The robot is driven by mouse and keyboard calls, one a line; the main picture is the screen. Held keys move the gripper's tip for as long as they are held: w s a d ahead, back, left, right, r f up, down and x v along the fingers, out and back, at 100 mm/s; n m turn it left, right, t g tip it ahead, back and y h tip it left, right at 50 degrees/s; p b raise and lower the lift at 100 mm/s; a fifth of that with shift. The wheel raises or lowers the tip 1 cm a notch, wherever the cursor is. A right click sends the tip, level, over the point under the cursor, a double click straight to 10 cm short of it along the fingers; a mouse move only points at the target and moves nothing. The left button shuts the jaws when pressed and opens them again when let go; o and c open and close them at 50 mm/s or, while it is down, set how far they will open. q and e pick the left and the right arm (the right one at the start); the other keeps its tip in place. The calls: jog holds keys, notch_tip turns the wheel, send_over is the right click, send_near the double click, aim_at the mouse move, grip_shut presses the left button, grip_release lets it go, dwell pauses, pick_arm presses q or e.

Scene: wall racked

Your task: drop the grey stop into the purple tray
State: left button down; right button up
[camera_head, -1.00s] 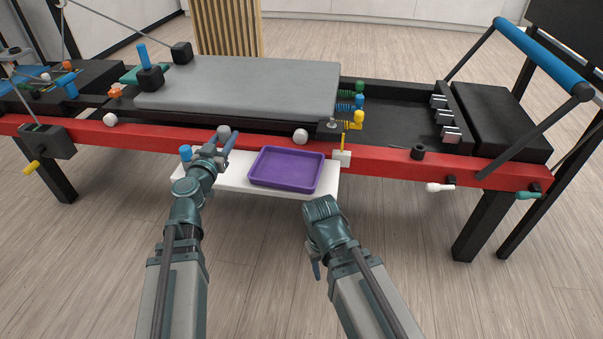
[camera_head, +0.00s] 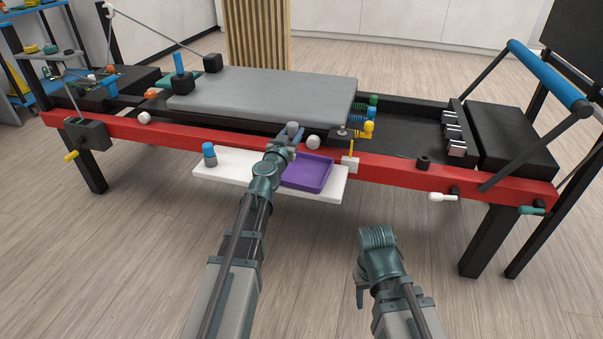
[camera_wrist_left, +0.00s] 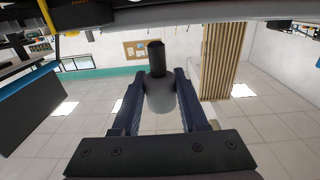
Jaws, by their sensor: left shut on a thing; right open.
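The grey stop (camera_head: 292,126) is held up at the tip of my left gripper (camera_head: 281,147), above the far side of the purple tray. In the left wrist view the stop (camera_wrist_left: 160,97) is a pale grey rounded piece with a dark stem, clamped between the two dark blue fingers. The purple tray (camera_head: 318,172) is shallow and lies on a white shelf (camera_head: 236,173) in front of the red rail. My left wrist hides the tray's left part. My right gripper (camera_head: 361,290) is open and empty, low and to the right of the shelf.
A blue-capped grey piece (camera_head: 209,157) stands on the shelf's left part. A yellow-stemmed white block (camera_head: 350,161) stands by the tray's right. The floor in front is clear.

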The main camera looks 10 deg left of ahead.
pick_arm(q)
notch_tip(320, 180, down, 5)
jog(key=b, duration=0.4)
jog(key=shift+f+b, duration=0.1)
jog(key=shift+b, duration=0.2)
pick_arm(e)
notch_tip(320, 180, down, 5)
jog(key=shift+f, duration=0.1)
pick_arm(q)
jog(key=shift+c, duration=1.8)
grip_release()
jog(key=shift+s, duration=0.1)
